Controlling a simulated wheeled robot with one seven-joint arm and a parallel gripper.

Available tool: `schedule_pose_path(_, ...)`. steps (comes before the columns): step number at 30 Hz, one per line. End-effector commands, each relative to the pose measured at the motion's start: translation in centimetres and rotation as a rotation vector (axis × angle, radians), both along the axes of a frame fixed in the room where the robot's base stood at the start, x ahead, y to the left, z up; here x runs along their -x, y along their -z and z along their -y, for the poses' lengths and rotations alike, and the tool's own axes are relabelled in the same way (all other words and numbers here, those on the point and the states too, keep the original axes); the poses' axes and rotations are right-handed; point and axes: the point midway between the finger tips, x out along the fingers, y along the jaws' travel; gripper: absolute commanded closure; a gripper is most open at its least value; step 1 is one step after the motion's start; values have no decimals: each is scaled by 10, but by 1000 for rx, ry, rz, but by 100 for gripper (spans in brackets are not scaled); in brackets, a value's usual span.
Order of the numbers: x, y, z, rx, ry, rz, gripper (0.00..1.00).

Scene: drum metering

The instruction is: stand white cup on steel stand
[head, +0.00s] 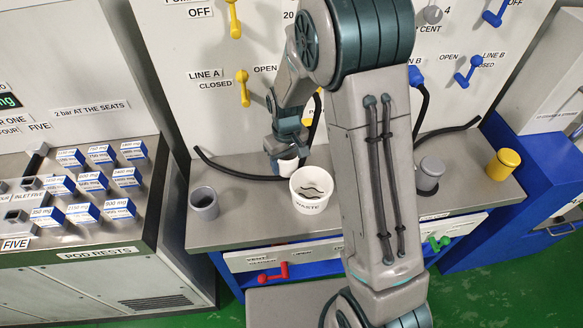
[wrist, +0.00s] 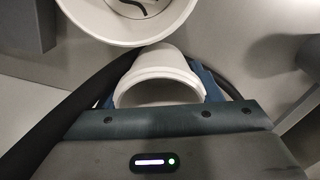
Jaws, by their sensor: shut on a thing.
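The white cup (head: 287,163) is in my gripper (head: 286,155), just behind and left of the white waste bin, low over the steel bench. I cannot tell whether it touches the bench. In the wrist view the white cup (wrist: 160,78) sits between the blue fingers of my gripper (wrist: 158,88), which are shut on it. A grey round holder (head: 204,203) stands at the bench's left end, and a grey cylinder (head: 428,175) stands right of my arm. I cannot tell for sure which one is the steel stand.
The waste bin (head: 311,190) is close beside the cup and shows at the top of the wrist view (wrist: 125,22). A yellow cylinder (head: 503,164) stands at the right end. Black hoses (head: 225,170) lie along the back. The bench (head: 250,222) is clear between grey holder and bin.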

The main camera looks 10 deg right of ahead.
Motion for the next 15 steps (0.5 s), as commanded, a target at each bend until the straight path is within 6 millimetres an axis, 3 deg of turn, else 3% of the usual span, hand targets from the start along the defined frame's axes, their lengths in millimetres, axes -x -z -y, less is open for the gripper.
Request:
schedule_pose_path(12,0,40,2,0,4,-1,65)
schedule_pose_path(15,-1,42,1,-1,4,2,65)
